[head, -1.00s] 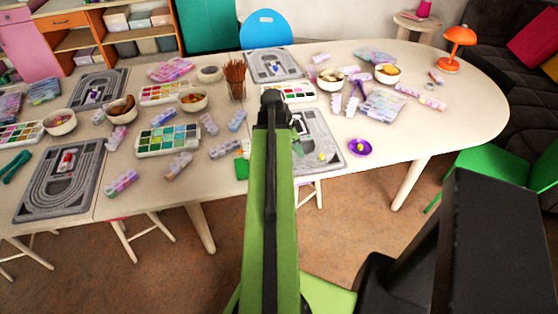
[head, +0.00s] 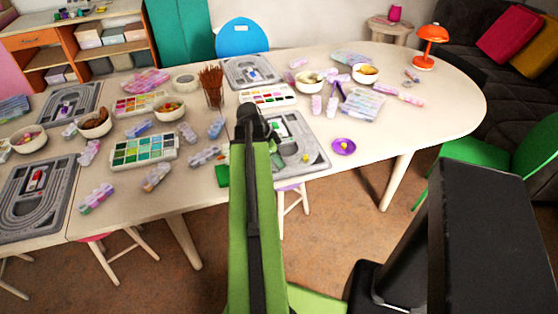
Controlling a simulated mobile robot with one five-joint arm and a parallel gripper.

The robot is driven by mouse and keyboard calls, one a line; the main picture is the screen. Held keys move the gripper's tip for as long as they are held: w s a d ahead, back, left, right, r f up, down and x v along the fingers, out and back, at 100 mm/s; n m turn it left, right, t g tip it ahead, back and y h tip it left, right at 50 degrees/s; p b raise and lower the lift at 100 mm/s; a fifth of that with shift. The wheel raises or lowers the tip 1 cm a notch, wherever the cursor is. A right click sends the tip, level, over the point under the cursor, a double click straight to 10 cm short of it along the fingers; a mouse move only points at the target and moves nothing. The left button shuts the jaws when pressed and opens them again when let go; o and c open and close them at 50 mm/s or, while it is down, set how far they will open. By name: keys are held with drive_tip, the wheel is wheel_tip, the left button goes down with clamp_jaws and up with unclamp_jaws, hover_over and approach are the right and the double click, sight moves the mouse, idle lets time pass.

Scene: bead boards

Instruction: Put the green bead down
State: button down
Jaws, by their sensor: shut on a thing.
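My green arm (head: 252,215) reaches forward over the front edge of the table, and its dark joint (head: 252,125) covers part of a grey bead board (head: 318,165). My gripper cannot be made out; the arm appears to hide it. I cannot make out the green bead either. A small yellow bead (head: 305,158) lies on the board, right of the arm. A purple saucer (head: 343,153) stands to the right of that board with a small yellow thing on it.
More bead boards lie at the back (head: 232,77) and left (head: 50,222). Paint sets (head: 145,151), bowls (head: 27,148) and bead boxes crowd the left half. The right end (head: 440,105) of the table is clear.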

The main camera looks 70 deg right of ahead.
drive_tip(key=shift+a+f, duration=0.2)
drive_tip(key=shift+f, duration=0.1)
drive_tip(key=c, duration=1.4)
unclamp_jaws()
drive_tip(key=shift+o, duration=0.2)
drive_tip(key=shift+r, duration=0.35)
drive_tip(key=p+v, duration=1.2)
drive_tip(key=shift+d+r, duration=0.2)
drive_tip(key=shift+d, duration=0.05)
